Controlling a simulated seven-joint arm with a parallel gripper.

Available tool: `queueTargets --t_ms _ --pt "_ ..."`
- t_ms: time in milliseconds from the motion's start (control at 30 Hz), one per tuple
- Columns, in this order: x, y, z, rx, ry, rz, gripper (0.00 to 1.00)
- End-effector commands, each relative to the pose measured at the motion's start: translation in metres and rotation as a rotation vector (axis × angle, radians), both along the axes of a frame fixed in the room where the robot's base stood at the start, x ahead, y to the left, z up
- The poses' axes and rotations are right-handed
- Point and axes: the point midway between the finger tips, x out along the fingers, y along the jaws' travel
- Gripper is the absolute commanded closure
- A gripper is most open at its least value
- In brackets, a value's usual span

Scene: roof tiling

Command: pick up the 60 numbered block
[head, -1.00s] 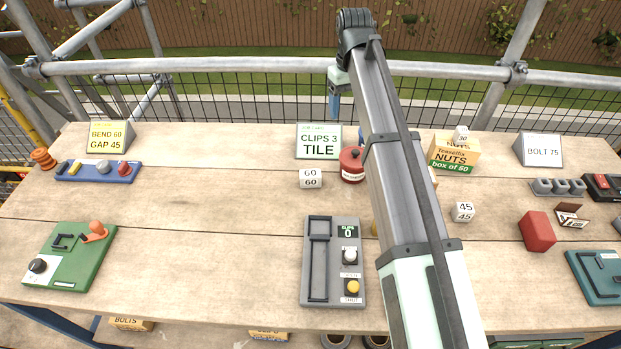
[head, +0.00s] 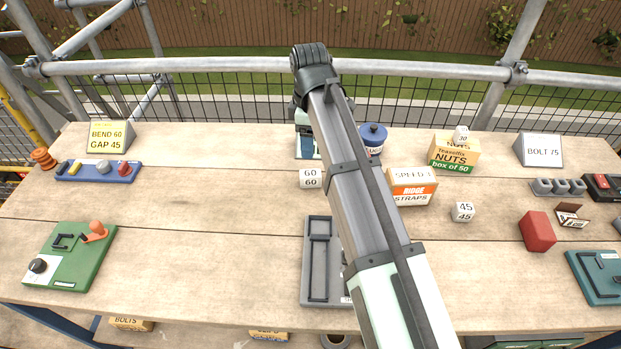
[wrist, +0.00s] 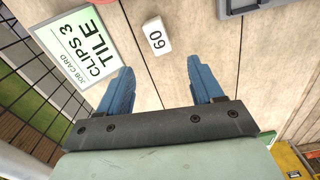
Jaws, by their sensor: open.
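The white block numbered 60 (head: 311,179) stands on the wooden bench near the middle of the head view, just left of my arm. In the wrist view the 60 block (wrist: 157,36) lies beyond my gripper (wrist: 163,88), roughly centred between its two blue fingers and apart from them. The fingers are spread wide with nothing between them.
The CLIPS 3 TILE card (wrist: 77,45) stands close to the left finger. A 45 block (head: 463,212) lies further right.

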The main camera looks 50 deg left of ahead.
Motion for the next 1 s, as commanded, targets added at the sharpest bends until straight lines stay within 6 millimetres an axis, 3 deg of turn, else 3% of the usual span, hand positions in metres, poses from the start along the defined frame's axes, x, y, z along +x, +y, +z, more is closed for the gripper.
queueTargets --t_ms 133,333,800,1000 --pt "0.001 0.001 0.0 0.004 -0.002 0.148 0.34" --pt "0.001 0.001 -0.006 0.003 -0.001 0.22 0.34" --pt "0.001 0.0 -0.074 0.002 0.0 0.22 0.34" --pt "0.001 0.001 -0.086 0.004 -0.002 0.219 0.34"
